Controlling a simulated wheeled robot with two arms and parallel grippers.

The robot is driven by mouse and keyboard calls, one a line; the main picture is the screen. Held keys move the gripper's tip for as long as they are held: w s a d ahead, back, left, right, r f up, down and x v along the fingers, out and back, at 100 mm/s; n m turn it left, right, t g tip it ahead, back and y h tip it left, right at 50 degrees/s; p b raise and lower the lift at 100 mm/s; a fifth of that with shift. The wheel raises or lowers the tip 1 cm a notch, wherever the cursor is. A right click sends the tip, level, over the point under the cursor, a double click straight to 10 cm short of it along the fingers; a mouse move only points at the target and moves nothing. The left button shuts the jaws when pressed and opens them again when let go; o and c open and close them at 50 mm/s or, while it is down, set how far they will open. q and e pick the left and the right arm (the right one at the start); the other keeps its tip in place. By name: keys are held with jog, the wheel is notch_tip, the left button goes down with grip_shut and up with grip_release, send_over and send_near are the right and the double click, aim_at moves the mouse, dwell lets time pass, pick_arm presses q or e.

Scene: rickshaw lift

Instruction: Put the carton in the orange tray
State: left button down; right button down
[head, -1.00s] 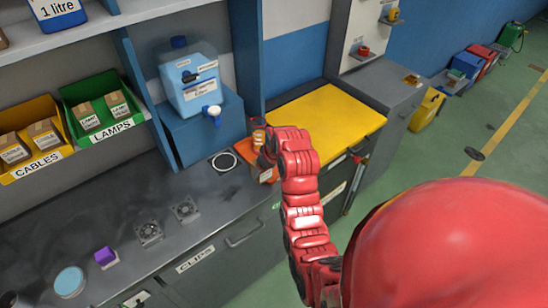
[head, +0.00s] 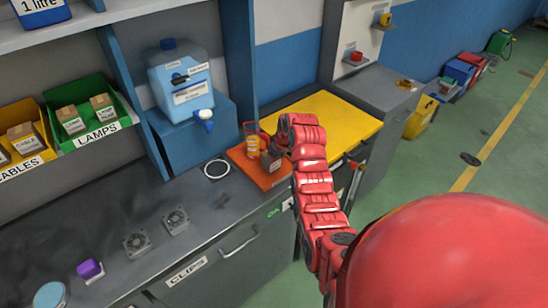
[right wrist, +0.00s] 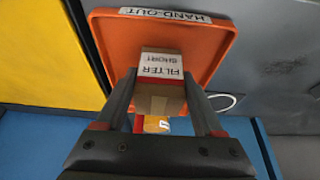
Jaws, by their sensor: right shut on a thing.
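A brown carton with a white "FILTER SHORT" label (right wrist: 161,66) is between the fingers of my right gripper (right wrist: 161,78), which is shut on it. In the right wrist view the orange tray (right wrist: 215,35), labelled "HAND-OUT", lies behind the carton. I cannot tell whether the carton touches it. In the head view the tray (head: 262,180) is on the bench beside the yellow mat, and my right gripper (head: 271,155) is over it, mostly hiding the carton. My left gripper is not in view.
An orange-yellow container (head: 251,139) stands at the tray's back; something yellow (right wrist: 156,125) also shows beyond the carton in the wrist view. The yellow mat (head: 335,118) is clear.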

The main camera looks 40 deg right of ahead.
jog(key=shift+f, duration=0.15)
jog(key=shift+f+b, duration=0.2)
jog(key=shift+b, duration=0.1)
grip_release()
jog(key=shift+r, duration=0.1)
